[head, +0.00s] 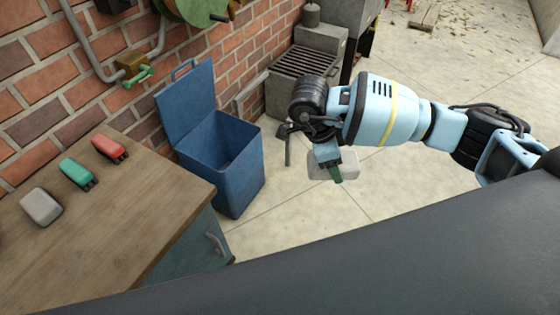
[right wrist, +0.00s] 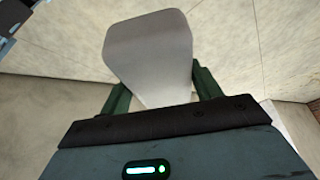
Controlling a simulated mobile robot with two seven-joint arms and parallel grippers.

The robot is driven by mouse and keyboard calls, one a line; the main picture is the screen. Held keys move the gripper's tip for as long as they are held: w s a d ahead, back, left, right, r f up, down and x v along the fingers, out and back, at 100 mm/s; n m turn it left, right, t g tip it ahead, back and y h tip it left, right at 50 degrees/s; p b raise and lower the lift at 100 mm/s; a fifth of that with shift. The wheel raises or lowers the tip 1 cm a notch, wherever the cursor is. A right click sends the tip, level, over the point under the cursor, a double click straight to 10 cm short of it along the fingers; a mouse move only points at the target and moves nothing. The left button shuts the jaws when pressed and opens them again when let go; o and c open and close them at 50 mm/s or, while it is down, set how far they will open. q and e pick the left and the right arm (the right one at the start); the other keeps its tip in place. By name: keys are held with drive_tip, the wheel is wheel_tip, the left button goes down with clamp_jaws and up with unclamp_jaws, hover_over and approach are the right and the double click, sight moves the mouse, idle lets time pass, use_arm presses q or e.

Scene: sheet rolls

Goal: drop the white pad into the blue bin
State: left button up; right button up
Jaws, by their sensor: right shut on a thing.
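The white pad (head: 350,168) is a pale rounded block held in my right gripper (head: 334,171), to the right of the blue bin in the head view. In the right wrist view the pad (right wrist: 150,55) sits between the two green fingers of the gripper (right wrist: 160,88), which are shut on it. The blue bin (head: 217,175) stands on the floor beside the wooden table. Its lid (head: 186,103) is up and its top is open; its bottom is hidden. My left gripper is not in view.
The wooden table (head: 130,222) carries a light grey block (head: 41,207), a green block (head: 77,171) and a red block (head: 110,148). A brick wall (head: 60,75) runs behind. A grey slatted unit (head: 305,68) stands behind the bin.

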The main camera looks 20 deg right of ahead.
drive_tip(key=n, duration=0.1)
drive_tip(key=n+t, duration=0.1)
drive_tip(key=n, duration=0.1)
drive_tip(key=r+n, duration=0.1)
drive_tip(key=shift+s+a+n+t, duration=0.4)
drive_tip(key=n, duration=0.1)
drive_tip(key=n+t, duration=0.1)
drive_tip(key=n, duration=0.1)
drive_tip(key=s+a+r+n+t, duration=0.1)
drive_tip(key=n, duration=0.1)
drive_tip(key=shift+r+y, duration=0.1)
drive_tip(key=shift+y, duration=0.3)
drive_tip(key=n, duration=0.3)
drive_tip(key=r+n+t+y, duration=0.1)
drive_tip(key=shift+s+a+r+n, duration=0.1)
drive_tip(key=shift+s+a+n, duration=0.15)
drive_tip(key=shift+n, duration=0.05)
drive_tip(key=n+y, duration=0.1)
drive_tip(key=n, duration=0.1)
drive_tip(key=s+a+r+n, duration=0.1)
drive_tip(key=n, duration=0.1)
drive_tip(key=n+t+y, duration=0.1)
drive_tip(key=n, duration=0.1)
drive_tip(key=shift+s+a+r+n+y, duration=0.15)
drive_tip(key=shift+r+n+y, duration=0.15)
drive_tip(key=shift+r, duration=0.1)
drive_tip(key=shift+a, duration=0.1)
